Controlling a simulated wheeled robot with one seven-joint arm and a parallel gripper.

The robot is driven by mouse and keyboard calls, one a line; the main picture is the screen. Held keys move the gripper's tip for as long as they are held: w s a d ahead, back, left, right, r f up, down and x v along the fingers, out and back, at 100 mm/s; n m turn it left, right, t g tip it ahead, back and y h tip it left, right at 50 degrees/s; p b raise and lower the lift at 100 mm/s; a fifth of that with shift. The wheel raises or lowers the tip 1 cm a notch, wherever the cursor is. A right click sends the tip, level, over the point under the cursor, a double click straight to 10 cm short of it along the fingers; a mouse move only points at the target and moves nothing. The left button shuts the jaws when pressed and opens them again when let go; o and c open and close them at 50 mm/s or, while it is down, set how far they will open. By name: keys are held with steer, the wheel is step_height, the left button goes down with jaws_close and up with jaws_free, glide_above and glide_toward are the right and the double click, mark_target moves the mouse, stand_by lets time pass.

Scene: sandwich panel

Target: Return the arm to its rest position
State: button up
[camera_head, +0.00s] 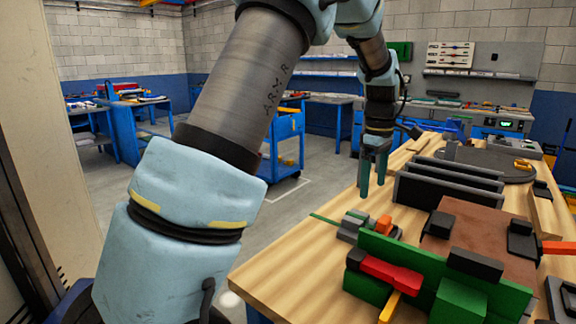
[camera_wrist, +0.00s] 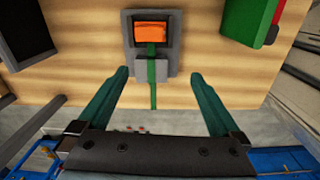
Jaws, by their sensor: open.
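My gripper (camera_head: 373,178) hangs from my arm above the left part of the wooden workbench (camera_head: 290,278), its fingers pointing down. In the wrist view my gripper (camera_wrist: 160,88) is open, with its two green fingers wide apart and nothing between them. Beyond the fingertips, a grey fixture (camera_wrist: 150,64) with an orange block (camera_wrist: 150,33) and a thin green strip (camera_wrist: 153,97) lies on the bench. My arm crosses the head view from the lower left to the top and hides part of the room.
A green fixture with a red clamp (camera_head: 392,272) stands at the bench front. A brown panel (camera_head: 480,239) lies right of it. Dark upright slats (camera_head: 440,190) stand near my gripper. A blue cart (camera_head: 284,145) is on the floor behind, with open floor left of the bench.

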steer(key=s+a+f+m, duration=0.15)
steer(key=a+m, duration=0.25)
steer(key=a, duration=1.4)
steer(key=s+a+f+m, duration=0.2)
steer(key=s+a, duration=0.3)
steer(key=a, duration=0.2)
steer(key=s+a+f+m+t, duration=0.1)
steer(key=s+a+f+m, duration=0.1)
steer(key=s+a, duration=0.3)
steer(key=a+m, duration=0.1)
steer(key=a, duration=0.1)
steer(key=shift+s+a+f+m, duration=0.15)
steer(key=shift+s+a+m, duration=0.05)
steer(key=shift+a+m, duration=0.15)
